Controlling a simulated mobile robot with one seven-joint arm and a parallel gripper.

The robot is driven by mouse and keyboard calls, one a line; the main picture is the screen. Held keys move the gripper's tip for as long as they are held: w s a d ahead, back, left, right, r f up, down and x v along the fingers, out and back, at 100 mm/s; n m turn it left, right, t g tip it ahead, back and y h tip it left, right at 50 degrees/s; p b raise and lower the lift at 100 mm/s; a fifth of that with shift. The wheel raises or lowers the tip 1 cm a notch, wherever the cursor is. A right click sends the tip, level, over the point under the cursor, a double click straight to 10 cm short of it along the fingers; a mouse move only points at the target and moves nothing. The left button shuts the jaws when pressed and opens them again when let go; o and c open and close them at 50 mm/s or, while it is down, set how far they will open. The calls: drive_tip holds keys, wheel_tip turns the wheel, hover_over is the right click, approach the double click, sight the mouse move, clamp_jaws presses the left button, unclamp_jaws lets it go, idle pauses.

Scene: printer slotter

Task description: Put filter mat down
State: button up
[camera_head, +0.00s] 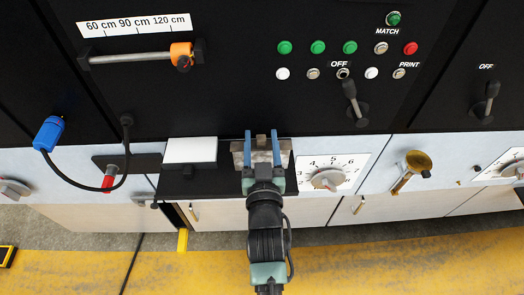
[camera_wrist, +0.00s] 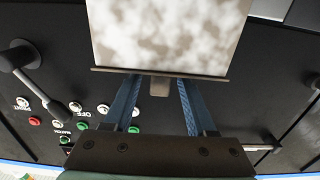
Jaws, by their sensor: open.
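The filter mat, a mottled grey-white panel with a dark edge, fills the top middle of the wrist view (camera_wrist: 165,35). A small grey tab sits on its near edge. In the head view the mat (camera_head: 240,158) shows as a grey piece at the right part of a black shelf (camera_head: 185,188), partly hidden by my gripper (camera_head: 261,137). My gripper is open; its two blue fingers stand apart on either side of the tab in the wrist view (camera_wrist: 157,84). I cannot tell whether a finger touches it.
A white block (camera_head: 190,151) lies on the shelf left of my gripper. A white dial plate (camera_head: 328,176) is close on the right. Buttons (camera_head: 350,47) and a lever (camera_head: 352,98) are on the black panel above. The yellow-marked floor (camera_head: 400,262) in front is clear.

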drive_tip(key=shift+s+r, duration=0.1)
drive_tip(key=shift+r, duration=0.2)
drive_tip(key=shift+s+d+f, duration=0.1)
drive_tip(key=shift+s+f, duration=0.05)
drive_tip(key=shift+s, duration=0.15)
drive_tip(key=s+b, duration=0.4)
drive_tip(key=s, duration=0.7)
drive_tip(key=shift+s, duration=0.1)
